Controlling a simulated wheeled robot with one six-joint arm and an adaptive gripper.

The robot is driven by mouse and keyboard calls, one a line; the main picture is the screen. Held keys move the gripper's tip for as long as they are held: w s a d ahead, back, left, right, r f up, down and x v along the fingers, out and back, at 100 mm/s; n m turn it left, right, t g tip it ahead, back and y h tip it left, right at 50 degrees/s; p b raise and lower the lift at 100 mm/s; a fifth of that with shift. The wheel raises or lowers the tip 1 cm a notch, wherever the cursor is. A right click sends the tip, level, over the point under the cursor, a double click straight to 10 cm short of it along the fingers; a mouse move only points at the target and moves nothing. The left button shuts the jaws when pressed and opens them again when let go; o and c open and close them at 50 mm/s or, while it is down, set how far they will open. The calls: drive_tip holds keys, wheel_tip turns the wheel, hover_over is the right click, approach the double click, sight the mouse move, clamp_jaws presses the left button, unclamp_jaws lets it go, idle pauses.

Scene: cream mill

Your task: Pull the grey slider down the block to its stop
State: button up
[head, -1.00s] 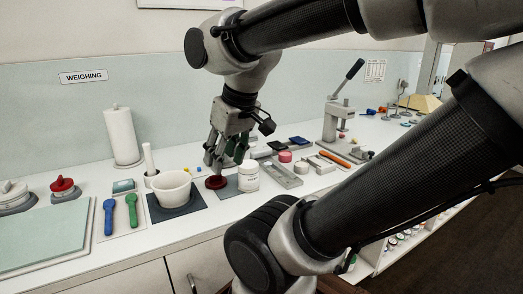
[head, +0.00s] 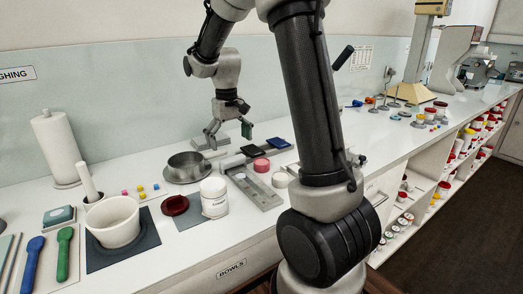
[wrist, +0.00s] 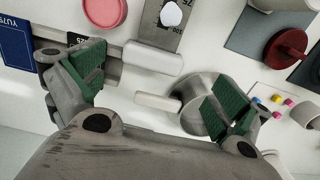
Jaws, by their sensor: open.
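My gripper (head: 229,132) is open and empty above the back of the counter, behind the metal dish. In the wrist view, its green-padded fingers (wrist: 155,90) are spread apart, and a short pale grey bar (wrist: 157,102) lies in the gap between them, apart from both pads. A second pale block (wrist: 153,58) lies just above it in that picture. A long grey block with printed numbers (wrist: 170,40) runs to the top edge; it also shows in the head view (head: 268,197). I cannot tell for certain which pale piece is the slider.
A metal dish (head: 185,172) stands close beside one finger. A white jar (head: 214,198), dark red lid (head: 175,205), mortar (head: 112,222) and pink round piece (head: 261,165) stand nearby. Dark blue packs (head: 278,143) lie to the right. Small coloured cubes (head: 141,189) lie left.

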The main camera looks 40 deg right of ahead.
sight(232, 158)
drive_tip(key=shift+w+d+r, duration=0.2)
drive_tip(key=shift+w+d, duration=0.05)
drive_tip(key=shift+d, duration=0.05)
wheel_tip(232, 158, down, 8)
drive_tip(key=shift+d+r, duration=0.15)
drive_tip(key=shift+r, duration=0.1)
